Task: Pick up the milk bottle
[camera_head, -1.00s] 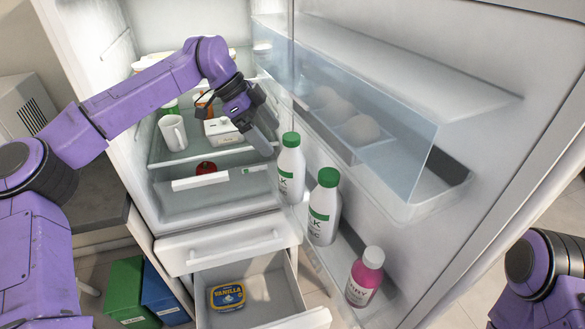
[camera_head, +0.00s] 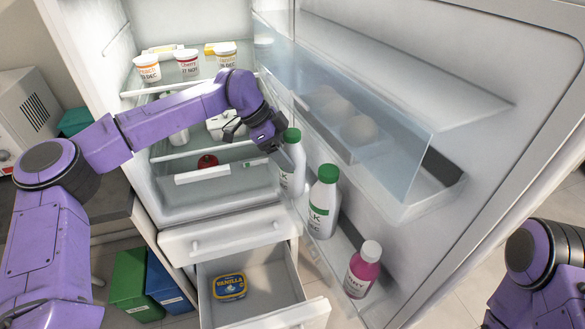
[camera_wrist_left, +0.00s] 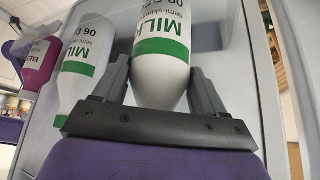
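Two white milk bottles with green caps and labels stand in the fridge door rack. My left gripper (camera_head: 274,146) is at the upper part of the farther milk bottle (camera_head: 296,172), partly hiding it in the head view. In the left wrist view this milk bottle (camera_wrist_left: 163,48) lies between the two parted fingers of my gripper (camera_wrist_left: 159,70), with a slight gap at the right finger. The nearer milk bottle (camera_head: 323,208) stands apart from the gripper; it also shows left of the fingers in the wrist view (camera_wrist_left: 86,42). My right gripper is out of view.
A pink bottle (camera_head: 362,272) stands nearest in the door rack. A clear egg bin (camera_head: 395,150) overhangs the bottles on the door. Yogurt cups (camera_head: 187,62) stand on the upper shelf. An open drawer (camera_head: 280,285) below holds a vanilla tub (camera_head: 229,287).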

